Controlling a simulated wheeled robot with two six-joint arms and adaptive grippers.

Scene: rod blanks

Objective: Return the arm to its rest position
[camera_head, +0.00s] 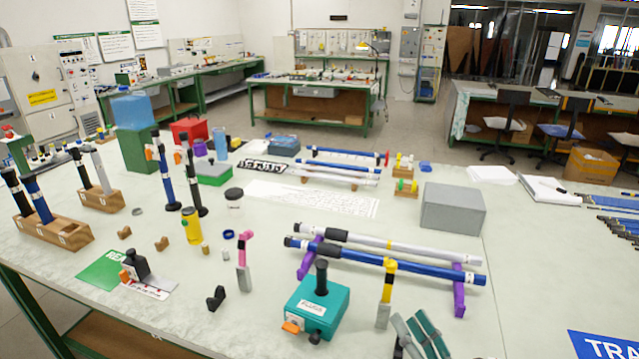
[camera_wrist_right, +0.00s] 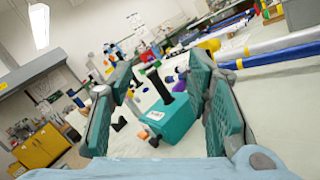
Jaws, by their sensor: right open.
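My right gripper (camera_head: 420,335) shows at the bottom edge of the head view, right of the teal box. In the right wrist view my right gripper (camera_wrist_right: 160,78) has its two green-padded fingers wide apart, with nothing held between them. The teal box (camera_head: 318,308) with a black upright handle stands on the table; in the right wrist view the teal box (camera_wrist_right: 172,120) shows beyond the fingers, apart from them. A blue rod (camera_head: 400,264) and a white rod (camera_head: 405,244) lie across a purple stand (camera_head: 459,290). My left gripper is not in view.
A yellow-topped tool (camera_head: 386,290) stands close to my right gripper. A grey box (camera_head: 452,208) is farther back. Wooden blocks (camera_head: 52,232) hold upright rods at left. More blue rods (camera_head: 612,205) lie at right.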

